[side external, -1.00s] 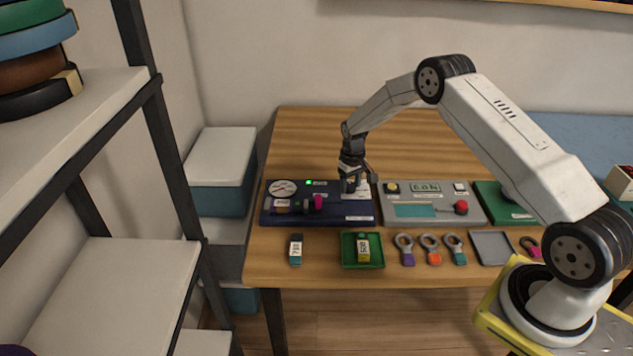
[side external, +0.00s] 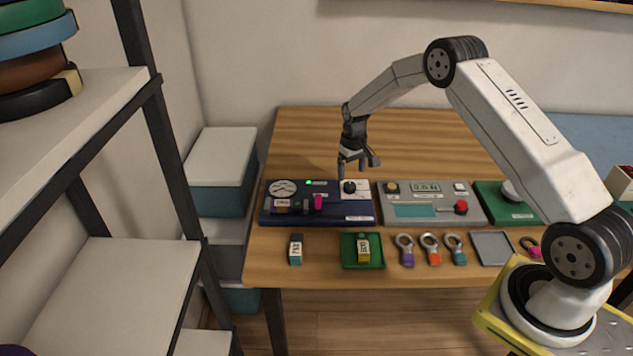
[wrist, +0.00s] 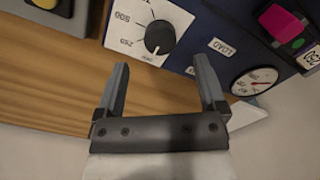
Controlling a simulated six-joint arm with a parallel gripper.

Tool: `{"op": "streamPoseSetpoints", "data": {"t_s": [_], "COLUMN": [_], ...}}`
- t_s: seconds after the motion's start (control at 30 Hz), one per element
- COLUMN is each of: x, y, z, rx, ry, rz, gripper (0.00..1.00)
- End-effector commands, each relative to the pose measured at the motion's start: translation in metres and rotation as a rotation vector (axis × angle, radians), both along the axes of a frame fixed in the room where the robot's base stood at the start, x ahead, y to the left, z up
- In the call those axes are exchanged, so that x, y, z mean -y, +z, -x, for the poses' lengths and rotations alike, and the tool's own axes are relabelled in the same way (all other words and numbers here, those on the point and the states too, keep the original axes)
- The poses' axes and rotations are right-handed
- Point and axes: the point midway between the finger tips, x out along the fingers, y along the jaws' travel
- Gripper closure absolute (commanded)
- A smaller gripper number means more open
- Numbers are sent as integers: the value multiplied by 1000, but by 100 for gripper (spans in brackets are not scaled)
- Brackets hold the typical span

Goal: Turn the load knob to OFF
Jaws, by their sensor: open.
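The load knob (side external: 348,187) is a round black knob on a white dial plate at the right end of the dark blue panel (side external: 337,207). In the wrist view the knob (wrist: 160,38) shows upside down with number marks around it and a small light pointer mark; I cannot tell which setting it points at. A LOAD label (wrist: 222,47) is beside the plate. My gripper (side external: 358,167) is open and empty, above and slightly behind the knob, apart from it. In the wrist view its two fingers (wrist: 160,72) stand either side below the knob.
The blue panel also carries a gauge (side external: 283,188), a lit green light (side external: 309,182) and a magenta piece (side external: 318,202). A grey panel (side external: 470,190) with a red button stands close on the right. A green tray (side external: 376,262) lies in front. The wood behind is clear.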

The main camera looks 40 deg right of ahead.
Motion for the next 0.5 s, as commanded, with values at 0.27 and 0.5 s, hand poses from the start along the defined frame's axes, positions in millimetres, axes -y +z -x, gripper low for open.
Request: {"op": "streamPoseSetpoints", "data": {"t_s": [0.27, 0.5], "x": [0, 0], "y": [25, 28], "z": [0, 0], "rx": [-1, -1], "ry": [1, 1], "rz": [0, 0], "gripper": [10, 10]}}
